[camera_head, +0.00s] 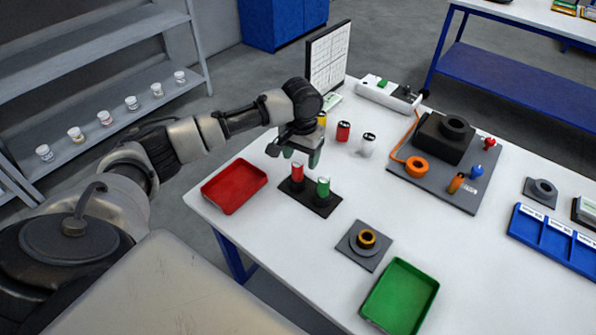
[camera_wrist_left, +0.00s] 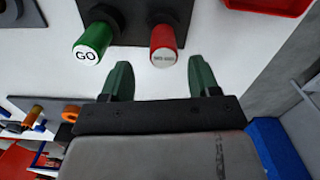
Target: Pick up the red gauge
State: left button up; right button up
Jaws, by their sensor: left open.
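The red gauge (camera_head: 297,171) stands upright on a dark holder (camera_head: 322,206) near the table's left edge, beside a green gauge (camera_head: 323,187). The wrist view shows the red gauge's pale labelled end (camera_wrist_left: 163,57) and the green gauge marked GO (camera_wrist_left: 90,45). My left gripper (camera_head: 293,156) is open and empty, just above and behind the red gauge in the head view. In the wrist view the left gripper's green fingers (camera_wrist_left: 158,78) are apart, and the red gauge lies ahead of the gap, nearer the right-hand finger. My right gripper does not show.
A red tray (camera_head: 234,187) lies left of the holder, and a green tray (camera_head: 400,297) lies at the front. A grey plate with a ring (camera_head: 367,239) is between. Small red (camera_head: 343,131) and white (camera_head: 368,145) cylinders stand behind my gripper.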

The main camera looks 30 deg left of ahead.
aim_at(298, 163)
pick_arm(q)
jog(key=f, duration=0.2)
jog(key=s+f, duration=0.1)
jog(key=shift+a+f+p, duration=0.25)
jog(key=shift+f+p, duration=0.05)
jog(key=shift+p, duration=0.1)
jog(key=shift+w+f, duration=0.1)
jog(key=shift+f, duration=0.35)
jog(key=c, duration=1)
jog(key=shift+r, duration=0.1)
